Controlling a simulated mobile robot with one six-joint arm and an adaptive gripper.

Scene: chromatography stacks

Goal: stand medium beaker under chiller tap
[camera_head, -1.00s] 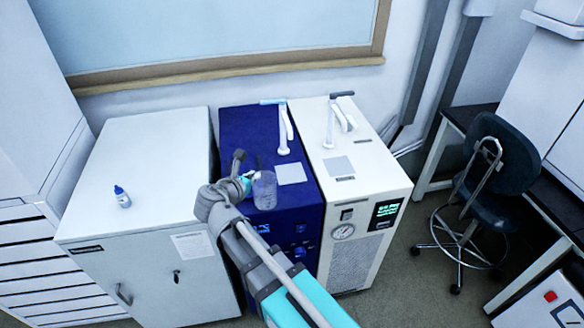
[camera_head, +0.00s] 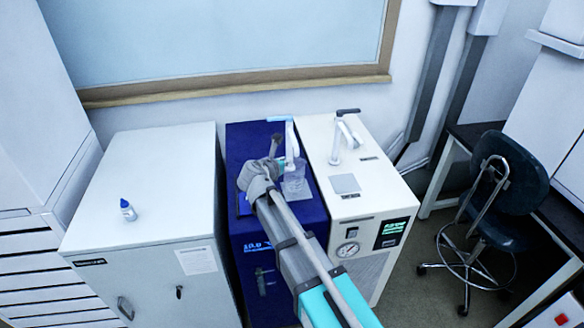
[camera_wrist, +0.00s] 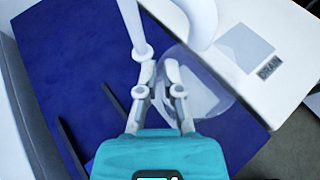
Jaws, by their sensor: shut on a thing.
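The medium beaker (camera_head: 297,188), clear and see-through, is at the blue unit's top, below its white tap (camera_head: 291,140) with a light-blue handle. In the wrist view the beaker (camera_wrist: 212,98) is at the right of my gripper (camera_wrist: 160,92), which is shut on its near wall. The white tap (camera_wrist: 140,50) rises close to the fingertips. A pale square pad (camera_wrist: 202,97) shows through the beaker. I cannot tell whether the beaker touches the pad or hangs just above it. My gripper is partly hidden by the arm in the head view.
A white unit (camera_head: 370,190) with a black-handled tap (camera_head: 346,132), a gauge and a green display stands at the right. A white cabinet (camera_head: 150,185) with a small bottle (camera_head: 128,210) stands at the left. A window is behind; a chair (camera_head: 500,180) is at the right.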

